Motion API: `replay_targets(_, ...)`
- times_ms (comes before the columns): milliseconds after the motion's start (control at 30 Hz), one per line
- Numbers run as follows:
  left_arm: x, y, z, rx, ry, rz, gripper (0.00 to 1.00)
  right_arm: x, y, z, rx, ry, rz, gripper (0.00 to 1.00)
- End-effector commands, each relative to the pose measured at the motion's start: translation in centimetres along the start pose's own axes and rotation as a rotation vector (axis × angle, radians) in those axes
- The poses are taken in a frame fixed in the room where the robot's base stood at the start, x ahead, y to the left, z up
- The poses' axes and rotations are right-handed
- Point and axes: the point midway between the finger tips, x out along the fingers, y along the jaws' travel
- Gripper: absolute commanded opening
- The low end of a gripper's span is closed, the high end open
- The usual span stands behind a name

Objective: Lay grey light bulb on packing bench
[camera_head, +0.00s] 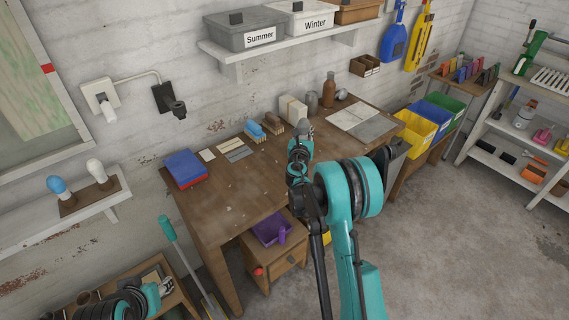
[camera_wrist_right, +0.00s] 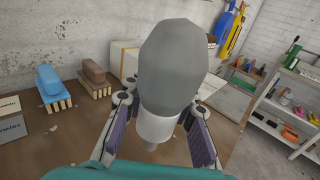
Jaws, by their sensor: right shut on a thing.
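A grey light bulb (camera_wrist_right: 172,65) is held in my right gripper (camera_wrist_right: 152,137), its grey globe upward and its pale base between the two fingers. In the head view the bulb (camera_head: 305,128) shows small above the right gripper (camera_head: 300,150), over the packing bench (camera_head: 235,194). The bench is a brown wooden table along the brick wall. The arm hides part of the bench top, and I cannot tell the exact height of the bulb above it. My left gripper (camera_head: 152,291) is at the lower left, near a low wooden stand; its fingers are unclear.
On the bench are a blue-and-red box (camera_head: 185,168), brushes (camera_head: 255,132), a white block (camera_head: 292,108), a brown bottle (camera_head: 328,90) and grey sheets (camera_head: 362,121). The front left bench top is clear. Blue and white bulbs (camera_head: 96,169) stand on the wall shelf.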

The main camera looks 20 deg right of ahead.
Motion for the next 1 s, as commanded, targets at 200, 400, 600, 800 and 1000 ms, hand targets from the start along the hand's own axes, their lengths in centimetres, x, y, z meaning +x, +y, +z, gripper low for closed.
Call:
replay_targets(200,1.3,0.0,0.9,0.0,0.0,0.0,0.4,2.5,4.3,-3.3,0.0,0.0,0.004,0.0)
replay_targets(400,2.3,0.0,1.6,0.0,0.0,0.0,0.4,4.6,8.0,-5.7,0.0,0.0,0.003,0.0)
replay_targets(600,2.6,0.0,1.9,0.0,0.0,0.0,0.4,5.6,9.4,-6.6,0.0,0.0,0.001,0.0)
replay_targets(800,3.4,0.0,2.4,0.0,0.0,0.0,0.4,5.6,9.5,-8.8,0.0,0.0,0.0,0.0)
replay_targets(1000,3.9,0.0,2.8,0.0,0.0,0.0,0.4,5.6,9.5,-10.7,0.0,0.0,0.0,0.0)
